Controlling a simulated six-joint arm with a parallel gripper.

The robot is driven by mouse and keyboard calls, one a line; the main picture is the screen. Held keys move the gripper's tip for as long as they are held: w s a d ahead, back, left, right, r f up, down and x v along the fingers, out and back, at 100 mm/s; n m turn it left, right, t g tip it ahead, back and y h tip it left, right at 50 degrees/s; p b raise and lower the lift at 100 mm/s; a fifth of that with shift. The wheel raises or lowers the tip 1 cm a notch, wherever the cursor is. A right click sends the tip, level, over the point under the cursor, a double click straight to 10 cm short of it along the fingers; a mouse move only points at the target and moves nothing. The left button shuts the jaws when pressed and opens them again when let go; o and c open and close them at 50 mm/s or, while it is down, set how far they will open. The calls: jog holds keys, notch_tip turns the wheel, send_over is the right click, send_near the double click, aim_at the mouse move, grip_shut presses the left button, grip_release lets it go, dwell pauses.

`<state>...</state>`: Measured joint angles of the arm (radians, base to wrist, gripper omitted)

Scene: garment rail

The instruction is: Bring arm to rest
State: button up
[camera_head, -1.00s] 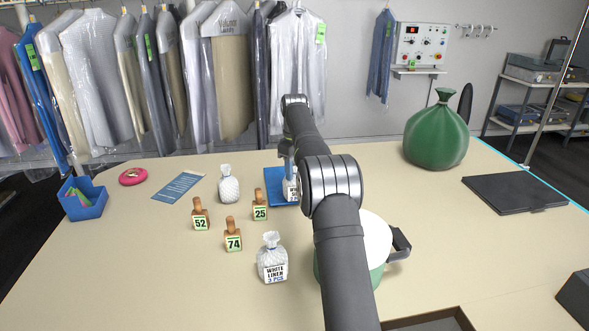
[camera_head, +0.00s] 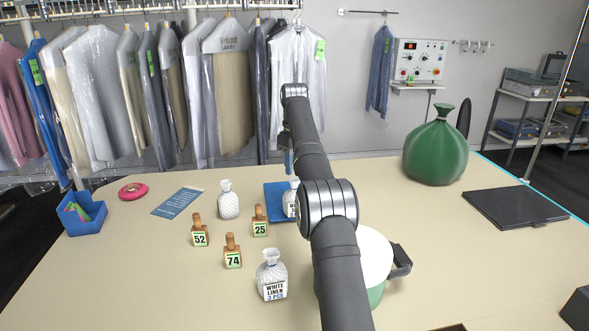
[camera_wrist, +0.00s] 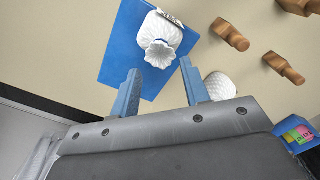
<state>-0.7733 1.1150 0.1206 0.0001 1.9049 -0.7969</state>
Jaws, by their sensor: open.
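My gripper (camera_wrist: 158,92) is open and empty in the wrist view, its two blue fingers spread apart. In the head view (camera_head: 288,160) it hangs above the far part of the table, partly hidden by my arm. A white bag (camera_wrist: 162,38) stands on a blue mat (camera_wrist: 118,58), ahead of the fingertips and apart from them. In the head view my arm covers part of this bag (camera_head: 290,203) and part of the mat (camera_head: 277,192).
White bags (camera_head: 228,203) (camera_head: 271,277) and numbered wooden tags (camera_head: 232,252) stand on the table left of my arm. A pot with a white top (camera_head: 374,255) is close beside my arm. A green sack (camera_head: 436,150) and black folder (camera_head: 515,207) lie right. Garments (camera_head: 229,85) hang behind.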

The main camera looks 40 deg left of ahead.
dwell(0.4)
jog(key=shift+f, duration=1.9)
jog(key=shift+f, duration=1.8)
notch_tip(320, 180, up, 4)
jog(key=w+d+r, duration=0.2)
jog(key=d+r, duration=0.5)
jog(key=d, duration=0.4)
jog(key=s+a+f, duration=0.2)
jog(key=s+f, duration=0.2)
jog(key=s, duration=0.7)
notch_tip(320, 180, down, 10)
jog(key=shift+r, duration=0.25)
jog(key=shift+s+d, duration=0.1)
